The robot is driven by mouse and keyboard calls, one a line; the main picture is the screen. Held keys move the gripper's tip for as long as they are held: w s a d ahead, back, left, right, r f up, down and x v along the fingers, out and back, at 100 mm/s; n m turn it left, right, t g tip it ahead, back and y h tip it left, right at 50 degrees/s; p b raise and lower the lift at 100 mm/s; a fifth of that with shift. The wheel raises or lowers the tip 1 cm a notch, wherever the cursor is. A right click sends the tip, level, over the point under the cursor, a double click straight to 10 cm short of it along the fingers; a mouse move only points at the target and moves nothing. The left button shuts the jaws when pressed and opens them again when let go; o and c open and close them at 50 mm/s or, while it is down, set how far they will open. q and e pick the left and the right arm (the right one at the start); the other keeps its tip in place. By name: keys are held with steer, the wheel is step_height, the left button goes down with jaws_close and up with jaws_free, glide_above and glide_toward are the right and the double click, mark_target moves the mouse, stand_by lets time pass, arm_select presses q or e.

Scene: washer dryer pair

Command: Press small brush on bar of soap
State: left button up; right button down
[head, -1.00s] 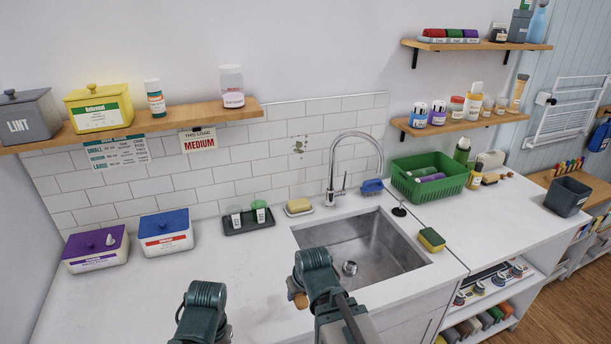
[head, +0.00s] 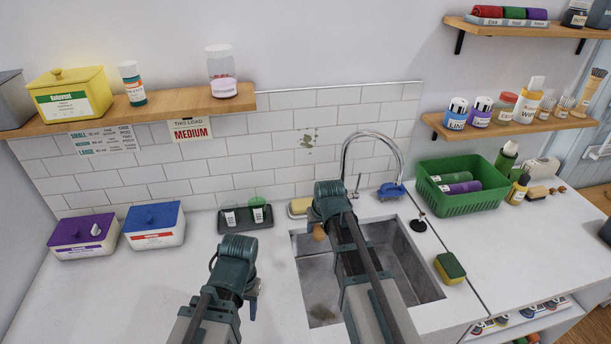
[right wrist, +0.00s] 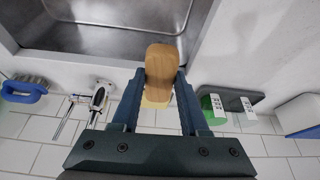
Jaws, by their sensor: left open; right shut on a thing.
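The yellow bar of soap (head: 301,204) lies on a pale dish behind the sink's back-left corner, partly hidden by my right arm in the head view. My right gripper (head: 319,222) is shut on a wooden-backed small brush (head: 318,233) above the sink's back-left edge. In the right wrist view, the brush's rounded wooden back (right wrist: 162,66) sits between the fingertips; its bristles are hidden. My left gripper (head: 252,287) is open and empty over the counter left of the sink.
The sink (head: 410,260) lies under my right arm, with a tall faucet (head: 374,137) behind it. A dark tray (head: 232,224) with cups stands left of the soap. A blue brush (head: 391,190), green basket (head: 462,208) and sponge (head: 450,268) are to the right.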

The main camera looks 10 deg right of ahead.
arm_select(q)
step_height(320, 180, up, 4)
steer(key=p, duration=0.2)
steer(key=shift+f+p, duration=0.25)
steer(key=shift+p, duration=0.1)
arm_select(e)
steer(key=w+r, duration=0.3)
steer(key=w, duration=1.5)
steer(key=shift+a+r, duration=0.2)
steer(key=shift+a, duration=0.05)
arm_select(q)
steer(key=shift+f, duration=0.1)
arm_select(e)
steer(key=shift+f, duration=0.1)
arm_select(q)
step_height(320, 180, down, 6)
steer(key=b, duration=0.6)
arm_select(e)
step_height(320, 180, down, 6)
steer(key=shift+r, duration=0.1)
arm_select(q)
steer(key=shift+f+b, duration=0.4)
steer(key=shift+b, duration=0.1)
arm_select(e)
steer(key=shift+f, duration=0.45)
arm_select(q)
steer(key=shift+r, duration=0.15)
arm_select(e)
steer(key=shift+r, duration=0.1)
